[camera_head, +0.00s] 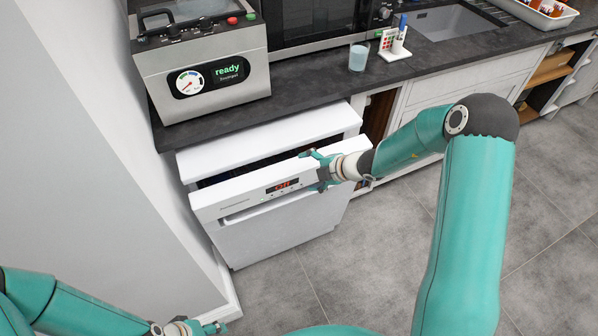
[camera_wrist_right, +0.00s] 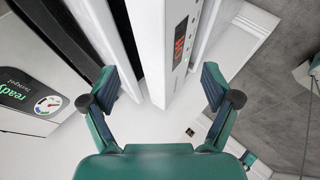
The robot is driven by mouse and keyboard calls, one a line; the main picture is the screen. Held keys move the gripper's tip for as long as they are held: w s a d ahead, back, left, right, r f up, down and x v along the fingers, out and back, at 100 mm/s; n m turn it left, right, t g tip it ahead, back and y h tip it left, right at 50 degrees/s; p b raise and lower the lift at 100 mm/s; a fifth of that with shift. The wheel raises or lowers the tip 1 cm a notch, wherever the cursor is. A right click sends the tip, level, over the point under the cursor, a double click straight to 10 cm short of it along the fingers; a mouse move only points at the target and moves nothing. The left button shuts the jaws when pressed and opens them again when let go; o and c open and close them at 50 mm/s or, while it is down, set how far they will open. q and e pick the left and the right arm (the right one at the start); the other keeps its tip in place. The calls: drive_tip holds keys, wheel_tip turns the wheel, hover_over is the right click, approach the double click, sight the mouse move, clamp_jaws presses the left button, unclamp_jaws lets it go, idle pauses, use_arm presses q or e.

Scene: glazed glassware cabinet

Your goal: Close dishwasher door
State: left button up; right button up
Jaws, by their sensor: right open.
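The white dishwasher door (camera_head: 270,195) stands slightly ajar under the counter, its top edge tilted out from the dishwasher body (camera_head: 262,140) with a dark gap between. A red display shows on its top panel. My right gripper (camera_head: 320,170) is open at the right part of the door's top edge. In the right wrist view, the door's edge (camera_wrist_right: 172,45) lies between the spread fingers of the right gripper (camera_wrist_right: 160,88), with space at both sides. I cannot tell whether a finger touches it. My left gripper (camera_head: 210,328) is low at the left, partly cut off, away from the door.
A vacuum machine (camera_head: 200,75) reading "ready" stands on the dark counter (camera_head: 310,88) above the dishwasher. A glass (camera_head: 358,57) and a marker holder (camera_head: 395,45) are farther right. A white wall (camera_head: 90,150) rises at left. The grey floor (camera_head: 350,260) before the dishwasher looks clear.

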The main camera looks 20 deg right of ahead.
drive_tip(key=shift+s+d+r, duration=0.2)
drive_tip(key=shift+s+r, duration=0.15)
drive_tip(key=shift+s, duration=0.05)
